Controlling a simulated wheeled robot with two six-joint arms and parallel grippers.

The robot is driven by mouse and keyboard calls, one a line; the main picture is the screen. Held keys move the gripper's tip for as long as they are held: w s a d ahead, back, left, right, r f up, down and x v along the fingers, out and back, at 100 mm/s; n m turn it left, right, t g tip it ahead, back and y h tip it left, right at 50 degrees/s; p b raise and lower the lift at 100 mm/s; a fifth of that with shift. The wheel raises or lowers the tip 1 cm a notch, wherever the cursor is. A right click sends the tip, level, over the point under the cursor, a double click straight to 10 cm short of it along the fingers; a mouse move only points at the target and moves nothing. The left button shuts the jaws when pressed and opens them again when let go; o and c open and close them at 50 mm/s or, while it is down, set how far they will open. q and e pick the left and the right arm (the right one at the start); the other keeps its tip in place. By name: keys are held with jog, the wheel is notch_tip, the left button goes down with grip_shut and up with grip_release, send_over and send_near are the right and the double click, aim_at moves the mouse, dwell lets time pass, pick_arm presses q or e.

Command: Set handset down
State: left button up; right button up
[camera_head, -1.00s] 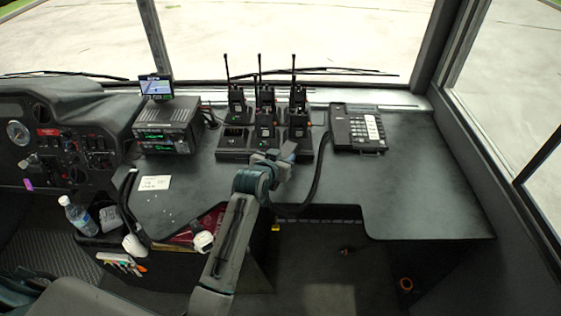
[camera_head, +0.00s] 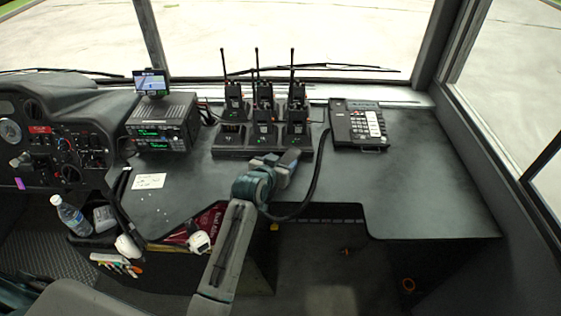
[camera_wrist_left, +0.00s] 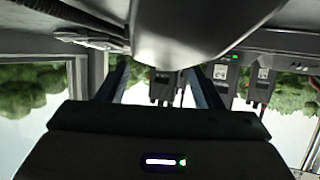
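The desk phone (camera_head: 370,124) sits on the right part of the dash counter, its keypad facing up. A dark cord (camera_head: 316,187) loops from its left side down towards my left gripper (camera_head: 289,163). That gripper is over the counter, in front of the radio rack and left of the phone. In the left wrist view a large smooth grey body, seemingly the handset (camera_wrist_left: 195,35), lies across the ends of the fingers and hides the tips. The fingers stand apart around it. The handset cannot be made out in the head view. My right gripper is not in view.
A charger rack (camera_head: 228,152) with several radios stands behind my gripper. A radio unit (camera_head: 162,125) with a small screen (camera_head: 151,83) is to the left. A white card (camera_head: 149,181) and a bottle (camera_head: 72,216) are further left. The counter right of the phone is clear.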

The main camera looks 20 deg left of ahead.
pick_arm(q)
jog(key=shift+r, duration=0.35)
jog(key=shift+s, duration=0.3)
jog(key=b+v, duration=0.1)
jog(key=v, duration=1)
jog(key=shift+s+r, duration=0.15)
jog(key=shift+r, duration=0.05)
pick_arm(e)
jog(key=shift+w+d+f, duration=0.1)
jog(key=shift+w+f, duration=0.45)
